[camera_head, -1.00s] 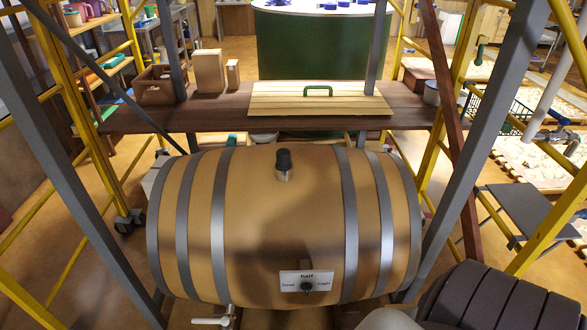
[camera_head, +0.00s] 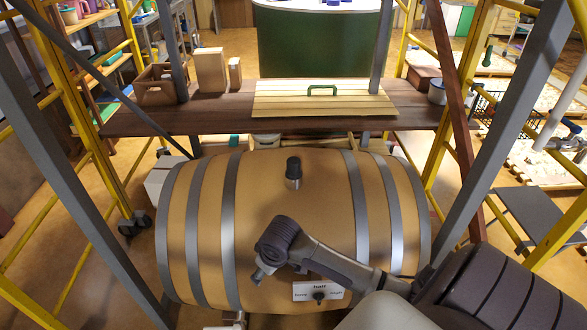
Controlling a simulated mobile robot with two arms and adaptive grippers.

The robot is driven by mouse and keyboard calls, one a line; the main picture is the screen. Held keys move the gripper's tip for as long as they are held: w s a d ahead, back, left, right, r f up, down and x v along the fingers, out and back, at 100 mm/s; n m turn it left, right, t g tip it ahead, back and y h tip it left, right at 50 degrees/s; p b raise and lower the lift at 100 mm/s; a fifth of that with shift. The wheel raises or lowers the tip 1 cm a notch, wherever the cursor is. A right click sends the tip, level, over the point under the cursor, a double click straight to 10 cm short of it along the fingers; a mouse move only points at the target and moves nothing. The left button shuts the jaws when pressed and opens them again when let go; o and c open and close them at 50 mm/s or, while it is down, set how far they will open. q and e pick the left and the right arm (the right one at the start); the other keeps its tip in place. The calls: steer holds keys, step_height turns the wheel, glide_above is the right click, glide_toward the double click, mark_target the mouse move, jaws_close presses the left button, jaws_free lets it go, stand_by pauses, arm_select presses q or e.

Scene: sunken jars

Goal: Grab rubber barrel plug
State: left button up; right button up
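The barrel plug (camera_head: 293,168) is a dark, rounded stopper with a paler lower part, upright on top of the wooden barrel (camera_head: 335,215). The barrel lies on its side with grey metal hoops. My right arm reaches in from the lower right, in front of the barrel. Its end, with the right gripper (camera_head: 263,274), is below and left of the plug and clear of it. The fingers are small and partly hidden by the wrist, so their opening is unclear. My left gripper is out of view.
A label plate with a dark knob (camera_head: 319,296) is on the barrel's front, close below my arm. Behind the barrel is a shelf plank (camera_head: 220,115) with a slatted lid (camera_head: 300,101), boxes and a crate. Yellow and grey scaffold posts flank the barrel.

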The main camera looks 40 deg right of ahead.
steer(key=w+d+r+m+h, duration=0.1)
steer(key=w+d+r+m, duration=0.1)
steer(key=w+d+r, duration=0.75)
steer(key=m, duration=0.4)
glide_toward(294, 160)
steer(key=shift+t+h, duration=0.4)
steer(key=x, duration=0.1)
steer(key=p+x, duration=0.1)
steer(key=x, duration=0.3)
steer(key=shift+s+a+f, duration=0.25)
steer(key=shift+a+f, duration=0.1)
steer(key=p+x, duration=0.1)
steer(key=x, duration=0.4)
steer(key=shift+w+f, duration=0.1)
steer(key=shift+w, duration=0.05)
steer(key=c, duration=1.3)
